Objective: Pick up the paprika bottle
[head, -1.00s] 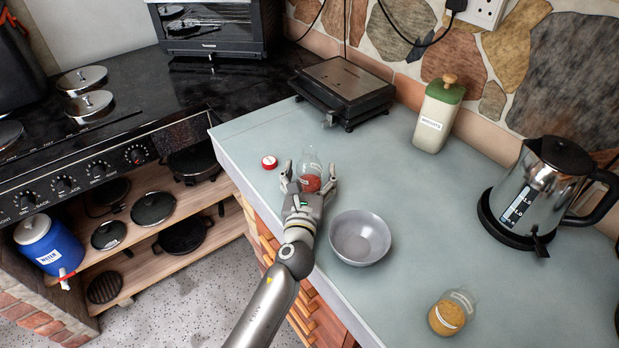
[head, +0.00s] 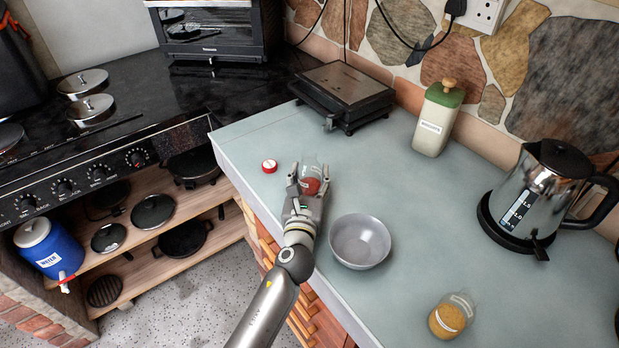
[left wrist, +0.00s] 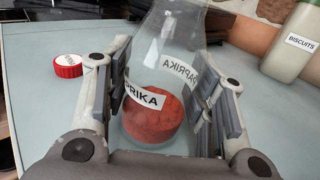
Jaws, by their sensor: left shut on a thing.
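The paprika bottle (head: 312,178) is clear glass with red powder in its lower part and stands upright on the counter. In the left wrist view the bottle (left wrist: 155,112) carries white PAPRIKA labels and sits between both finger pads. My left gripper (head: 308,184) is shut on the bottle from the front; it also shows in the left wrist view (left wrist: 160,100). A red lid (head: 269,166) lies on the counter to the left of the bottle, and the lid also shows in the left wrist view (left wrist: 68,66). My right gripper is not in view.
A grey bowl (head: 360,241) sits close to the right of my left forearm. A jar of yellow-brown contents (head: 450,316), a kettle (head: 540,195), a biscuits canister (head: 438,118) and a black grill (head: 343,93) stand on the counter (head: 420,200).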

